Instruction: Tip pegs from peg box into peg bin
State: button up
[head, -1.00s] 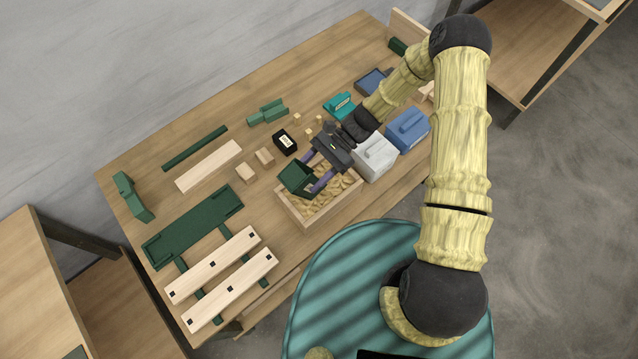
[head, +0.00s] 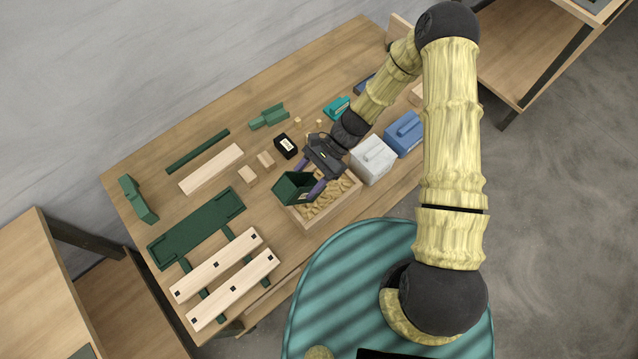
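My gripper (head: 308,188) is shut on a dark green open box, the peg box (head: 291,188), with its purple-grey fingers at the box's right side. The box is held tilted over the left part of the peg bin, and its dark inside shows toward the camera. I cannot make out any pegs in it. The peg bin (head: 318,220) is a shallow light-wood tray on the table, filled with many tan pegs (head: 328,203). The box and fingers hide part of the bin's back left.
White (head: 372,160) and blue (head: 405,136) boxes with handles stand right of the bin. A black labelled box (head: 286,145) and small wood blocks (head: 248,175) lie behind it.

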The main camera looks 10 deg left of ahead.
dwell(0.3)
jog(key=shift+s+a+r+t+h+p, duration=0.1)
jog(key=shift+s+a+t+h+p, duration=0.15)
jog(key=shift+t+h+p, duration=0.15)
jog(key=shift+s+a+t, duration=0.1)
jog(key=shift+s+t, duration=0.05)
jog(key=shift+t, duration=0.15)
jog(key=shift+s+a+f+t+h+p, duration=0.2)
jog(key=shift+t+h+p, duration=0.25)
jog(key=shift+h, duration=0.25)
jog(key=shift+f, duration=0.1)
